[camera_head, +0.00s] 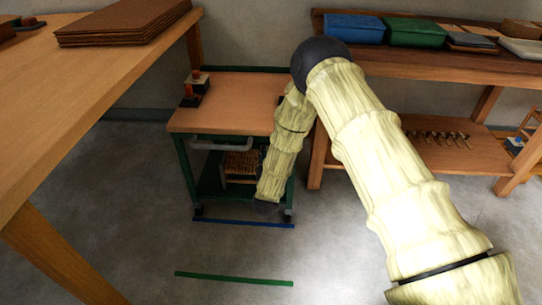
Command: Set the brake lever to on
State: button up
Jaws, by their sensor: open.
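A small cart (225,117) with a wooden top and a green frame stands in the middle of the view. A pale handle bar (207,144) runs across its front left. I cannot make out a brake lever for certain; a low one near the wheels could be too small to tell or hidden by my arm. My arm hangs down in front of the cart's right side. My gripper (267,208) is a small dark shape at its lower end, near the cart's right front foot. It is open, with nothing seen in it; its fingers are hardly visible.
A blue floor strip (243,222) lies at the cart's front, and a green strip (234,279) lies nearer. A wooden table (75,85) is at left. A workbench (440,64) with blue and green trays stands at right.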

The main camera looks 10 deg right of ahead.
jog(key=v, duration=1.1)
jog(key=shift+s, duration=0.4)
jog(key=shift+a, duration=0.15)
jog(key=s+d+f+n+g+y, duration=0.1)
jog(key=s+d+f+g+y, duration=0.1)
jog(key=s+f+g, duration=0.35)
jog(key=s+d+f+n+g+y, duration=0.1)
jog(key=s+d+f+g, duration=0.15)
jog(key=s+f, duration=0.65)
jog(key=s+d+f+g+y, duration=0.1)
jog(key=s+d+f+g, duration=0.15)
jog(key=s, duration=0.65)
jog(key=s+d+f+g, duration=0.1)
jog(key=s+g, duration=0.2)
jog(key=s, duration=0.6)
jog(key=s+d+f+g+y, duration=0.1)
jog(key=s+d+f+g, duration=0.15)
jog(key=s, duration=0.65)
notch_tip(320, 180, up, 25)
jog(key=s+g+p, duration=0.1)
jog(key=s+p, duration=0.1)
jog(key=p, duration=2.1)
jog(key=shift+s+p, duration=0.3)
jog(key=shift+p, duration=0.1)
